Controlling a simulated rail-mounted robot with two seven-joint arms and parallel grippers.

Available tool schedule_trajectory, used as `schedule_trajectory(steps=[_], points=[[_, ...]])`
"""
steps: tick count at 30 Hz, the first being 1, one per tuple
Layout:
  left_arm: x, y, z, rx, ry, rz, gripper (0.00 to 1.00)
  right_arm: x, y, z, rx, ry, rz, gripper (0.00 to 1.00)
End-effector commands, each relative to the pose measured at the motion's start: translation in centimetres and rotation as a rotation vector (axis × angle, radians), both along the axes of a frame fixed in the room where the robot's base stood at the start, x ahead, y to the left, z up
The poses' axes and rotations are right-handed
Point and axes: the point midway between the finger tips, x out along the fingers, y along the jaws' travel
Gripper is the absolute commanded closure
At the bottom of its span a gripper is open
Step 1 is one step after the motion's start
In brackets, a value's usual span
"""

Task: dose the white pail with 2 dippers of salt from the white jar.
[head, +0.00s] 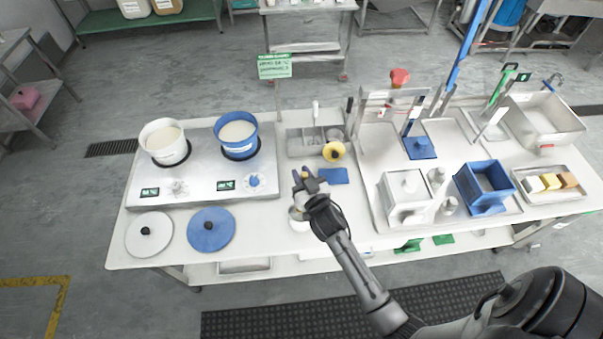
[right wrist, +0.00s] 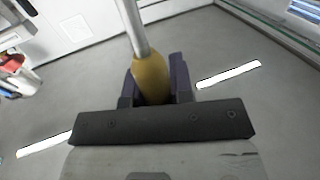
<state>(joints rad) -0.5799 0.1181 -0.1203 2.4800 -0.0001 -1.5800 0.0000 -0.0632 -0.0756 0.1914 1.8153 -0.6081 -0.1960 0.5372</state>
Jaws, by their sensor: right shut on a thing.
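The white pail (head: 148,136) stands on the left plate of the two-burner hob, with pale contents inside. My right gripper (head: 305,181) is over the table's front middle, shut on a yellow handle. In the right wrist view the dipper's yellow handle (right wrist: 151,78) sits between the dark purple fingers, with a metal rod (right wrist: 133,25) running on from it. A small round white vessel (head: 299,221), perhaps the white jar, is just below the gripper and partly hidden by it. The dipper's cup cannot be made out. My left gripper is not in view.
A blue pail (head: 222,124) stands on the right burner. White (head: 146,237) and blue (head: 211,233) lids lie in front. A grey divided tray (head: 296,146), a yellow round item (head: 334,151) and a blue mat (head: 334,176) lie behind the gripper. White (head: 397,205) and blue boxes (head: 481,194) stand right.

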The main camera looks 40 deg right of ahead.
Motion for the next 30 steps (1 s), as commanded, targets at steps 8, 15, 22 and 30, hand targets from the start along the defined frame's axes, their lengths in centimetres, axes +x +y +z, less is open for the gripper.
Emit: schedule_trajectory(steps=[8, 15, 22, 30], points=[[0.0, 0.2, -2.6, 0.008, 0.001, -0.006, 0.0, 0.0, 0.0, -3.1, 0.0, -0.001, 0.0, 1.0], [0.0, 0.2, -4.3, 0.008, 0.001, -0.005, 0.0, 0.0, 0.0, -5.3, 0.0, -0.001, 0.0, 1.0], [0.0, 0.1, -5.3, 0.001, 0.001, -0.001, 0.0, 0.0, 0.0, -6.5, 0.001, -0.001, 0.0, 1.0], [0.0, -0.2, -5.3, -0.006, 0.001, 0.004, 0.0, 0.0, 0.0, -6.7, 0.0, -0.001, 0.0, 1.0]])
